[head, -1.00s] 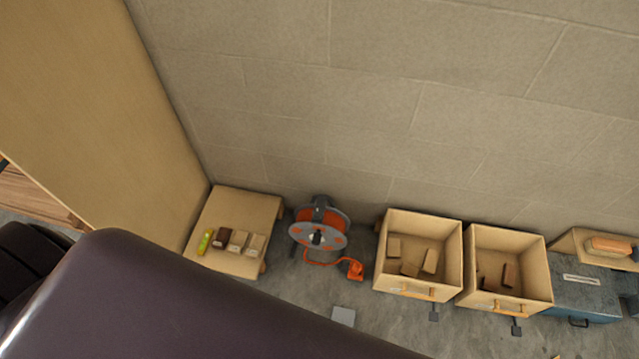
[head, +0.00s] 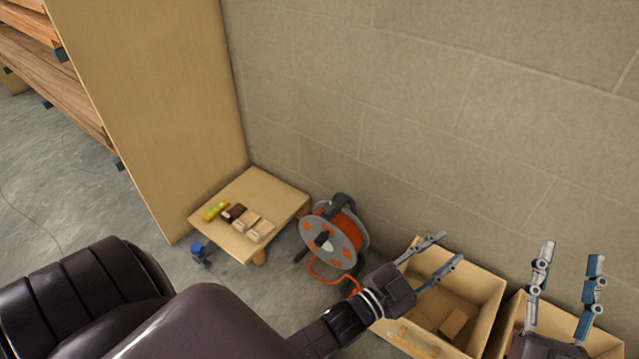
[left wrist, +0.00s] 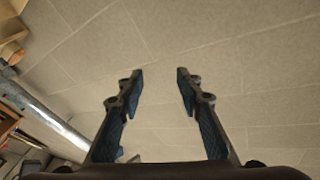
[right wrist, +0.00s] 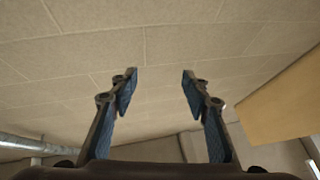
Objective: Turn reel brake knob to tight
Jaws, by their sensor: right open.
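The cable reel (head: 335,238) stands on the floor by the wall, with grey side discs, orange cable and a dark hub. A dark knob (head: 323,241) shows at the middle of its front disc; its brake setting cannot be read. My left gripper (head: 450,250) is open and empty over the left wooden box, to the right of the reel. It also shows open in the left wrist view (left wrist: 160,75). My right gripper (head: 572,255) is open and empty at the right, over the other box. It also shows open in the right wrist view (right wrist: 160,75).
A low wooden table (head: 278,191) with small blocks and a yellow-green item (head: 216,211) stands left of the reel. The left wooden box (head: 487,288) holds a block. A tall wooden panel (head: 160,110) stands at the left. Orange cable (head: 322,275) lies on the floor before the reel.

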